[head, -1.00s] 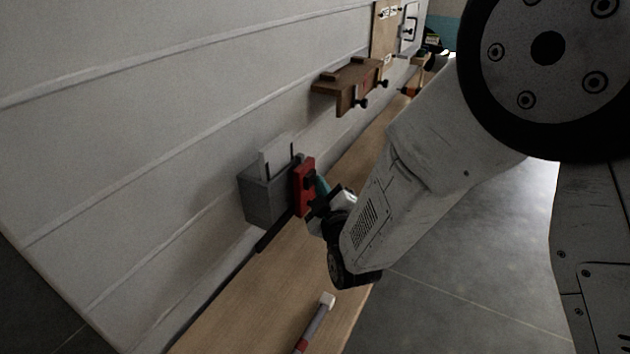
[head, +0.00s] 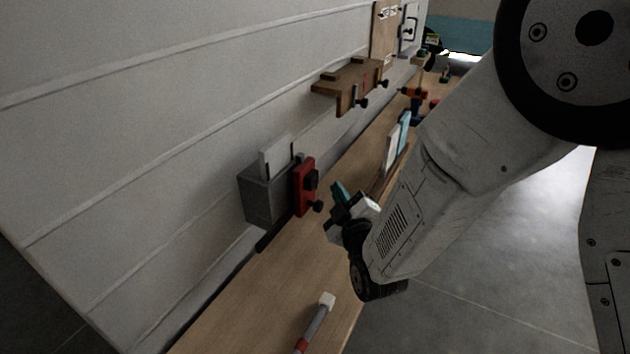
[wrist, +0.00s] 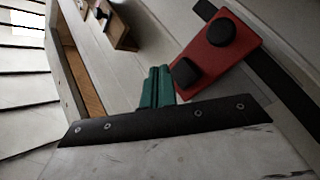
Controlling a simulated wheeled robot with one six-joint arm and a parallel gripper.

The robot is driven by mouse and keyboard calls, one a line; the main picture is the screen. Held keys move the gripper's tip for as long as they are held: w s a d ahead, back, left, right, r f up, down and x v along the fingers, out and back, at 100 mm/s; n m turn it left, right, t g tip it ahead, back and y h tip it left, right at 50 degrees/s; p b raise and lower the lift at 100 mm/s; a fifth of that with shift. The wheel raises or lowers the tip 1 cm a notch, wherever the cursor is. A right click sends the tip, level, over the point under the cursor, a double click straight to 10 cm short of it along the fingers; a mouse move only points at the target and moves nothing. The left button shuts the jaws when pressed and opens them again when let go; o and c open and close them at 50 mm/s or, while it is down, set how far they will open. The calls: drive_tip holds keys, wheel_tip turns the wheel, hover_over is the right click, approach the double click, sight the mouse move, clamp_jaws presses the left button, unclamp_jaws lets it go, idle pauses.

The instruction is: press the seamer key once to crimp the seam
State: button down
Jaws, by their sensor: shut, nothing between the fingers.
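The seamer is a grey box (head: 266,198) with a red panel (head: 304,187) on its right side, mounted at the wall above the wooden bench. The panel carries two black knob-like parts, an upper one (head: 312,178) and a lower one (head: 318,206). In the wrist view the red panel (wrist: 215,52) shows a round black knob (wrist: 222,33) and a squarish black key (wrist: 185,71). My gripper (head: 338,190) is shut and empty, its teal fingers to the right of the panel and apart from it. In the wrist view the fingertips (wrist: 158,72) lie just left of the squarish key.
A wooden bench (head: 250,300) runs along the wall, with a hammer-like tool (head: 317,322) at its near end. A brown wooden rack (head: 350,85) hangs farther along the wall. Boards (head: 394,142) and a drill (head: 412,95) are beyond my arm. The floor at right is clear.

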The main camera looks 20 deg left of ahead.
drive_tip(key=shift+s+d, duration=0.1)
drive_tip(key=shift+d, duration=1.15)
